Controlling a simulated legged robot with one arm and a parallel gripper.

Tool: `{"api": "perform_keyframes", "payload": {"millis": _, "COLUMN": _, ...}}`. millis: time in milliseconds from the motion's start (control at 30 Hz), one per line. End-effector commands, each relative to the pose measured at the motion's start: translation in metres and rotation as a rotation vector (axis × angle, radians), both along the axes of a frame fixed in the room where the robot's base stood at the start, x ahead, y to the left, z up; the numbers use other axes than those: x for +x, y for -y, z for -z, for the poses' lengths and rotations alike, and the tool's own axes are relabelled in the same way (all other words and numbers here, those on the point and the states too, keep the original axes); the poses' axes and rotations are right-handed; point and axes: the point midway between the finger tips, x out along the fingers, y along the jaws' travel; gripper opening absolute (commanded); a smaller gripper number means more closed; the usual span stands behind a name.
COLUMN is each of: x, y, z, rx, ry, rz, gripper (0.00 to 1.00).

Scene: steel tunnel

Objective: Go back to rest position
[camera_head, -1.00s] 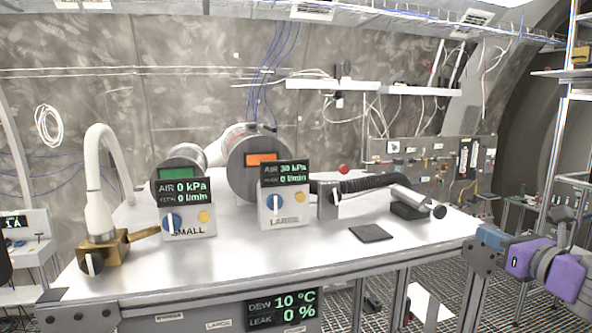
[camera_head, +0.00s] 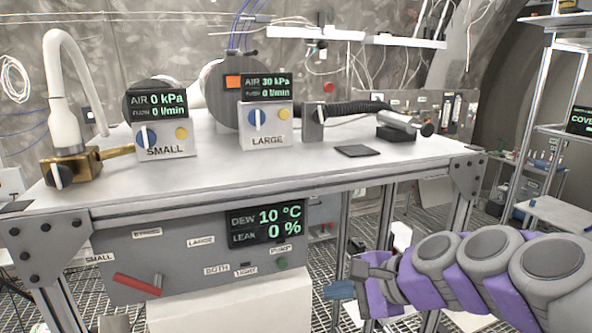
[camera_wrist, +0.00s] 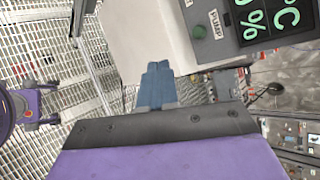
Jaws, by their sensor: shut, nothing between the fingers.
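My gripper (camera_head: 340,290) is at the lower right of the head view, on my purple and grey arm. It is in front of the workbench (camera_head: 300,172) and below its top edge. In the wrist view my blue gripper fingers (camera_wrist: 155,87) are together, with nothing between them. They point toward a pale box and the bench's control panel, whose PUMP label and green button show there. In the head view, my gripper is to the right of the panel (camera_head: 120,245) and apart from it.
On the bench are the SMALL unit (camera_head: 166,138), the LARGE unit (camera_head: 266,127), a white curved pipe on a brass valve (camera_head: 85,168), a black hose (camera_head: 350,107) and a dark pad (camera_head: 359,151). A red lever (camera_head: 137,285) is on the panel. Grated floor lies beneath; shelving stands right.

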Motion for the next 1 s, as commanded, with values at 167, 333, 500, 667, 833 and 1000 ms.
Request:
{"api": "perform_keyframes", "payload": {"millis": 167, "x": -0.079, "y": -0.021, "z": 0.105, "rx": -0.323, "ry": 0.006, "rz": -0.338, "gripper": 0.0}}
{"api": "perform_keyframes", "payload": {"millis": 333, "x": -0.156, "y": -0.003, "z": 0.192, "rx": -0.596, "ry": -0.023, "rz": -0.674, "gripper": 0.0}}
{"api": "perform_keyframes", "payload": {"millis": 500, "x": -0.222, "y": 0.033, "z": 0.254, "rx": -0.789, "ry": -0.086, "rz": -0.968, "gripper": 0.0}}
{"api": "perform_keyframes", "payload": {"millis": 667, "x": -0.258, "y": 0.06, "z": 0.28, "rx": -0.87, "ry": -0.141, "rz": -1.134, "gripper": 0.0}}
{"api": "perform_keyframes", "payload": {"millis": 833, "x": -0.267, "y": 0.069, "z": 0.284, "rx": -0.893, "ry": -0.155, "rz": -1.183, "gripper": 0.0}}
{"api": "perform_keyframes", "payload": {"millis": 1000, "x": -0.267, "y": 0.068, "z": 0.282, "rx": -0.891, "ry": -0.154, "rz": -1.182, "gripper": 0.0}}
